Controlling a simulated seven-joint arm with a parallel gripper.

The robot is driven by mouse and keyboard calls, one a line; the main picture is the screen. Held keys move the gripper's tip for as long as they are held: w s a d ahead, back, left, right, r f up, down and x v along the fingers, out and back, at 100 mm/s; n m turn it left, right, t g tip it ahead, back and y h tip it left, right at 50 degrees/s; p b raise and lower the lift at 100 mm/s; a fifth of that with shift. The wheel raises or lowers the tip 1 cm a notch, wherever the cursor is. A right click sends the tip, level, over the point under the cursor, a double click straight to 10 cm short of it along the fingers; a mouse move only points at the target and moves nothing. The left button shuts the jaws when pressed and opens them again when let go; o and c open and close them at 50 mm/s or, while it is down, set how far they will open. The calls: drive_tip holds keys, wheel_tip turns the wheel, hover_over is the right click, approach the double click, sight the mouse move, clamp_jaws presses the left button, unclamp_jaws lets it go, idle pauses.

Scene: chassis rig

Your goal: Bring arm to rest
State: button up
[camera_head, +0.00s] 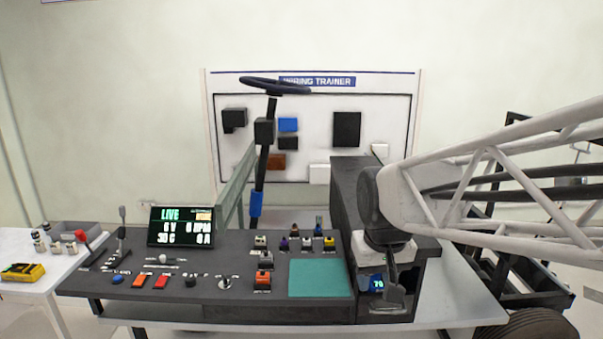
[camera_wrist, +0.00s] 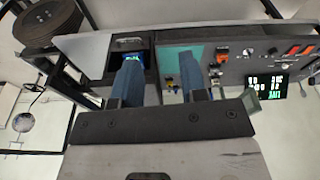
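My arm (camera_head: 500,185) reaches in from the right in the head view, with white lattice links and a dark wrist joint. My gripper (camera_head: 391,288) points down over the right end of the dark console (camera_head: 215,255), in front of a tall dark housing (camera_head: 350,200). In the wrist view my gripper (camera_wrist: 160,60) shows two blue-grey fingers spread apart with nothing between them. A small lit display (camera_head: 377,283) sits just beside the fingers in the head view. I cannot tell whether the fingers touch the housing.
A teal mat (camera_head: 316,278) lies left of my gripper. Buttons, levers and a lit screen (camera_head: 181,227) cover the console. A steering wheel (camera_head: 274,86) stands behind, before the wiring trainer board (camera_head: 312,187). A black frame and tyre (camera_head: 535,326) are at right.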

drive_tip(key=s+d+f, duration=0.1)
drive_tip(key=s+d, duration=0.1)
drive_tip(key=s, duration=0.5)
drive_tip(key=s+d+f+m, duration=0.1)
drive_tip(key=s+d+f, duration=0.1)
drive_tip(key=s, duration=0.5)
drive_tip(key=shift+s+d+t, duration=0.15)
drive_tip(key=shift+d+t, duration=0.15)
drive_tip(key=shift+d, duration=0.25)
